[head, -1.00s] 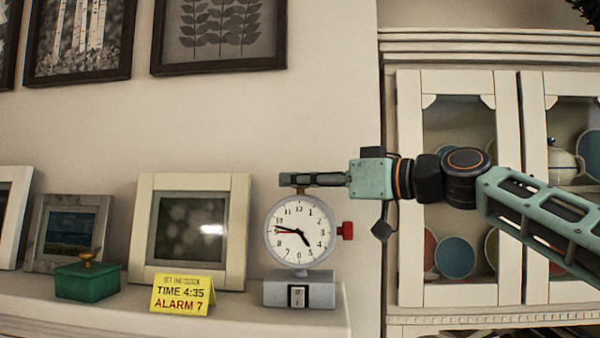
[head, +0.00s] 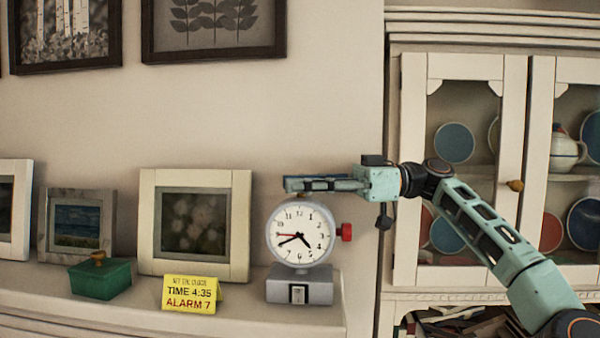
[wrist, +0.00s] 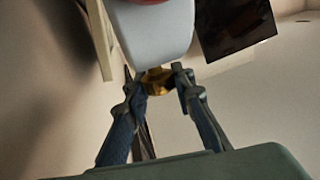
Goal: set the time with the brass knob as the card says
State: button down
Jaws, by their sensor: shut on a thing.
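The round white clock (head: 301,236) stands on a grey base (head: 318,285) on the shelf. Its short black hand points between 4 and 5, the long black hand points near 8, and the thin red hand points near 9. The yellow card (head: 191,294) reads "TIME 4:35" and "ALARM 7".
A red knob (head: 346,232) sticks out of the clock's right side. A switch (head: 298,294) is on the base front. A green box (head: 100,281) with a brass-coloured lid knob and several picture frames (head: 195,270) stand left. A glass-door cabinet (head: 412,170) stands right.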

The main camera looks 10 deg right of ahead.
jog(key=shift+g, duration=0.3)
jog(key=c, duration=1.6)
grip_release()
jog(key=shift+s+d, duration=0.2)
jog(key=shift+d, duration=5.8)
